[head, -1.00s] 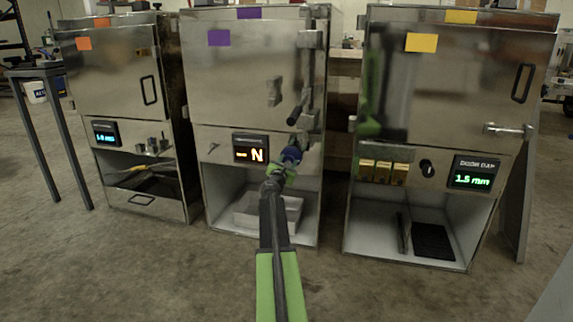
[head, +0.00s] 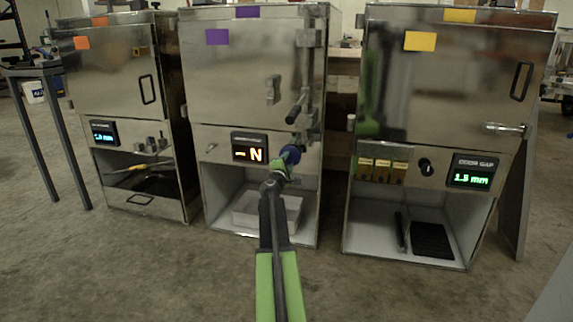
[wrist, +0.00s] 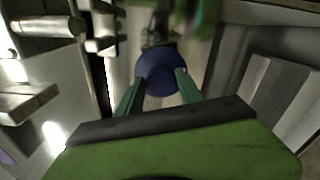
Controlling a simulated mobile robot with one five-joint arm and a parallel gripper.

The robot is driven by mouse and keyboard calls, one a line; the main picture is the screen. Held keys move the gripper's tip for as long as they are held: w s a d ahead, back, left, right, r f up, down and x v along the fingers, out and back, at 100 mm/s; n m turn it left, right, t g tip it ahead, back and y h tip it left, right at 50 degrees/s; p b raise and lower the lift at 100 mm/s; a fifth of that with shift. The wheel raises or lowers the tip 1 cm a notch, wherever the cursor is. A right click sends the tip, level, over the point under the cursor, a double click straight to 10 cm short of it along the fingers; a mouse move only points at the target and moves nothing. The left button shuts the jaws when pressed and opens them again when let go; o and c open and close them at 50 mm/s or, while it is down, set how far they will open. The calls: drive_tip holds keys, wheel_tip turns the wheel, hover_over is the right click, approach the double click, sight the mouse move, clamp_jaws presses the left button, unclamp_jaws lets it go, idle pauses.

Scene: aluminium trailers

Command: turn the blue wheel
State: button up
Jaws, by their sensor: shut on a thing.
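The blue wheel (head: 291,153) sits on the front of the middle metal trailer, right of its small display (head: 249,147), which reads "- N" in orange. In the wrist view the blue wheel (wrist: 159,73) is between the two green fingers of my gripper (wrist: 156,88). My gripper (head: 284,163) is shut on the wheel. The fingers hide part of the wheel's edges.
A dark handle (head: 296,108) and upright latch bar stand just above the wheel. A pale tray (head: 268,214) lies in the open bay below. An orange-tagged trailer (head: 115,80) stands left, a yellow-tagged one (head: 470,105) right. Concrete floor in front is clear.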

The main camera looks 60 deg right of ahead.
drive_tip(key=m, duration=0.6)
drive_tip(key=shift+s+d+f, duration=0.2)
drive_tip(key=shift+s, duration=0.1)
drive_tip(key=shift+w+a, duration=0.1)
drive_tip(key=shift+w, duration=0.15)
idle(0.7)
drive_tip(key=o, duration=1.3)
drive_tip(key=shift+o, duration=0.2)
drive_tip(key=v, duration=1.7)
drive_tip(key=shift+a, duration=0.25)
drive_tip(key=shift+r, duration=0.1)
